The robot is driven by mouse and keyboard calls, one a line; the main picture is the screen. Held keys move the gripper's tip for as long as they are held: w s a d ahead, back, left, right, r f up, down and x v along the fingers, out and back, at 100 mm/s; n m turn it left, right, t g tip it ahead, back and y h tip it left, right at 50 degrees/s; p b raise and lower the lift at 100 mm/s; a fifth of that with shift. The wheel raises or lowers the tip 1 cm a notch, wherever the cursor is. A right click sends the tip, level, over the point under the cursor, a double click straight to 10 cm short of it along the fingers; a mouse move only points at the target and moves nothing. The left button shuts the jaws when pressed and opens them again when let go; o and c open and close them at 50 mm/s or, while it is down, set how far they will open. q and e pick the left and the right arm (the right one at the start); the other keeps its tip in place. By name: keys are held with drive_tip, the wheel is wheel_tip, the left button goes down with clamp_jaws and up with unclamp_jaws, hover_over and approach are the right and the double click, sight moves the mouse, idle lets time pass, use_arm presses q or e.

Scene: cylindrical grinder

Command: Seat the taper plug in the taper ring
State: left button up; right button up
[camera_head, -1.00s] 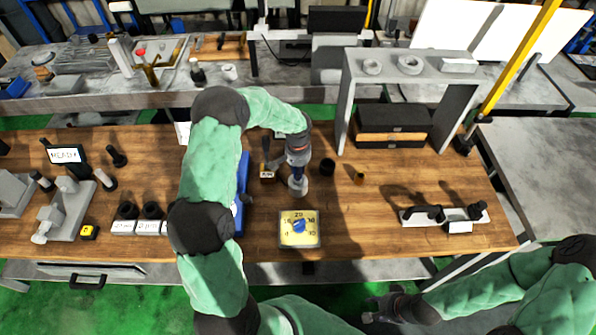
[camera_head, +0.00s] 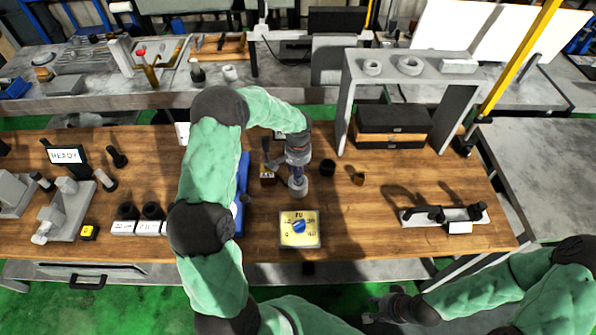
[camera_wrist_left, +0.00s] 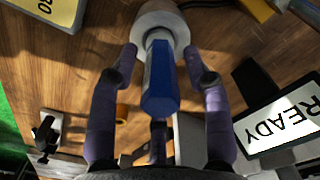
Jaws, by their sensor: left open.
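The taper plug (camera_wrist_left: 160,85) shows its blue handle in the left wrist view, upright in line with the pale round taper ring (camera_wrist_left: 160,18). How deep the plug sits in the ring is hidden by its handle. In the head view the ring (camera_head: 298,187) stands on the wooden bench behind the yellow dial plate. My left gripper (camera_wrist_left: 160,58) is open, with its fingers on both sides of the handle and visible gaps. My right gripper (camera_head: 376,308) is empty, low at the bench's front, and its fingers look apart.
The yellow dial plate (camera_head: 299,229) lies in front of the ring. A blue tray (camera_head: 241,190) is to the left. A grey stand (camera_head: 345,105) rises behind.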

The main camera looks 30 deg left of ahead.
use_arm(q)
wheel_tip(320, 180, up, 12)
drive_tip(key=shift+f+p, duration=0.25)
drive_tip(key=shift+p, duration=0.1)
idle(0.5)
